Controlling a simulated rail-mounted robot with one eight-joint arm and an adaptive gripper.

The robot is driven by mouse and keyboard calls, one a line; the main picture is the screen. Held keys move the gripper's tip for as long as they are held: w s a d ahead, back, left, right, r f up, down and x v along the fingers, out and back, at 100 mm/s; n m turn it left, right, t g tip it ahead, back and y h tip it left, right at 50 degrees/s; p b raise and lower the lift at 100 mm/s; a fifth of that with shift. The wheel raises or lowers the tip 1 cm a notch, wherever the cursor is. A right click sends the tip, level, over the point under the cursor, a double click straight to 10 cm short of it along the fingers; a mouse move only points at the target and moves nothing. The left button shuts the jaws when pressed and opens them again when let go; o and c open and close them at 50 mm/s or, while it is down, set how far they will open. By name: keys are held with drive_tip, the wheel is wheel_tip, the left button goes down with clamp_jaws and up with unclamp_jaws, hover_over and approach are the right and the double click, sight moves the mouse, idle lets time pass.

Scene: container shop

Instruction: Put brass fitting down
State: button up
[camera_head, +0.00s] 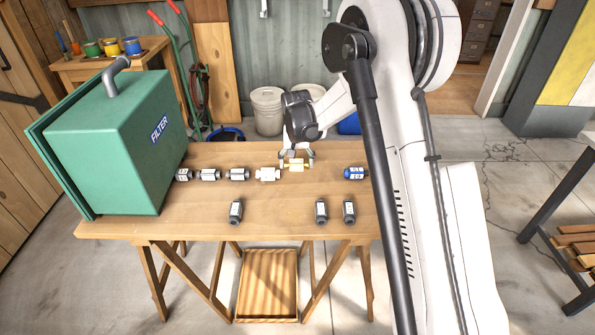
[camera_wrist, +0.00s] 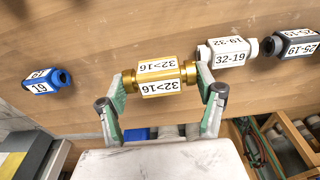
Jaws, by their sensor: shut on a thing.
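The brass fitting (camera_head: 296,165) is a gold piece with white labels reading "32>16" in the wrist view (camera_wrist: 158,78). My gripper (camera_head: 296,157) is shut on it, with one green-padded finger at each end in the wrist view (camera_wrist: 161,92). The fitting is at or just above the wooden table (camera_head: 290,218), in line between the white fitting (camera_head: 268,174) and the blue fitting (camera_head: 354,173). Whether it touches the table top cannot be told.
A row of grey fittings (camera_head: 239,174) runs left to the green FILTER box (camera_head: 125,140). More grey fittings stand nearer the front, one at left (camera_head: 236,212) and two at right (camera_head: 321,212). A wooden tray (camera_head: 267,285) is below the table.

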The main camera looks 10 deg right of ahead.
sight(297, 178)
drive_tip(key=shift+w+d+f, duration=0.3)
drive_tip(key=shift+w, duration=0.15)
drive_tip(key=shift+f, duration=2)
drive_tip(key=shift+f, duration=0.2)
drive_tip(key=o, duration=0.9)
drive_tip(key=shift+r, duration=0.1)
